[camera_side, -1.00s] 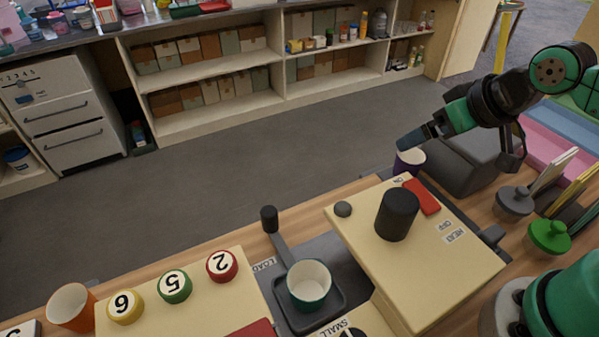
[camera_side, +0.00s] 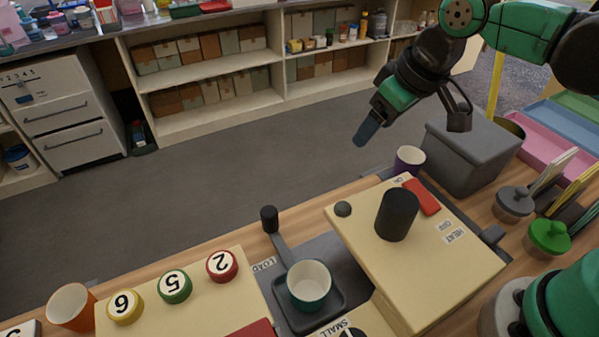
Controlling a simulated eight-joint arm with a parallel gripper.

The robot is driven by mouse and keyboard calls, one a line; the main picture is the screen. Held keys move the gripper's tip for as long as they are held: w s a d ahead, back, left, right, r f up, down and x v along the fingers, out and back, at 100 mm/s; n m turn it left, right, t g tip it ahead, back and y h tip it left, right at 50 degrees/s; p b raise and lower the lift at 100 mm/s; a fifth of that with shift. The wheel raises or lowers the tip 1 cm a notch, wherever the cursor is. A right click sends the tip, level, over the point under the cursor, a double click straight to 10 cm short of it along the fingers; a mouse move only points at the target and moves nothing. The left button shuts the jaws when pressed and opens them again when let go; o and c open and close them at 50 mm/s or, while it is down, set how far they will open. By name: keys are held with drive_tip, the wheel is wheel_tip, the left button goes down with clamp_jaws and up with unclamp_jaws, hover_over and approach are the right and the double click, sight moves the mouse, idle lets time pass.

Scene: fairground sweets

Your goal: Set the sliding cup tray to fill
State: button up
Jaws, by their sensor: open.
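The sliding cup tray (camera_side: 337,304) is a dark square plate with a green cup (camera_side: 309,285), white inside, standing on it. Its lever runs up and left to a black knob (camera_side: 269,219). A LOAD label (camera_side: 264,264) sits just left of the lever. I see no readable fill label. My gripper (camera_side: 366,132) is open and empty, in the air behind the counter, above and right of the knob and well apart from it. Its fingers overlap in this view.
Beside the tray on the right is a cream machine (camera_side: 435,275) with a black cylinder (camera_side: 397,214) and red switch (camera_side: 422,197). Numbered buttons (camera_side: 174,286) lie left. A purple cup (camera_side: 409,159) and grey box (camera_side: 468,150) stand at back right.

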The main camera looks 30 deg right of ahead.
drive_tip(key=w+a+f+n+g, duration=0.2)
drive_tip(key=a+n+g, duration=0.1)
drive_tip(key=a, duration=0.6)
drive_tip(key=n+g, duration=0.1)
drive_tip(key=n, duration=0.2)
hover_over(268, 211)
drive_tip(key=shift+h, duration=0.4)
drive_tip(key=f, duration=0.4)
drive_tip(key=shift+d, duration=0.25)
drive_tip(key=shift+a+f, duration=0.2)
drive_tip(key=shift+f, duration=2.75)
drive_tip(key=shift+c, duration=0.2)
clamp_jaws()
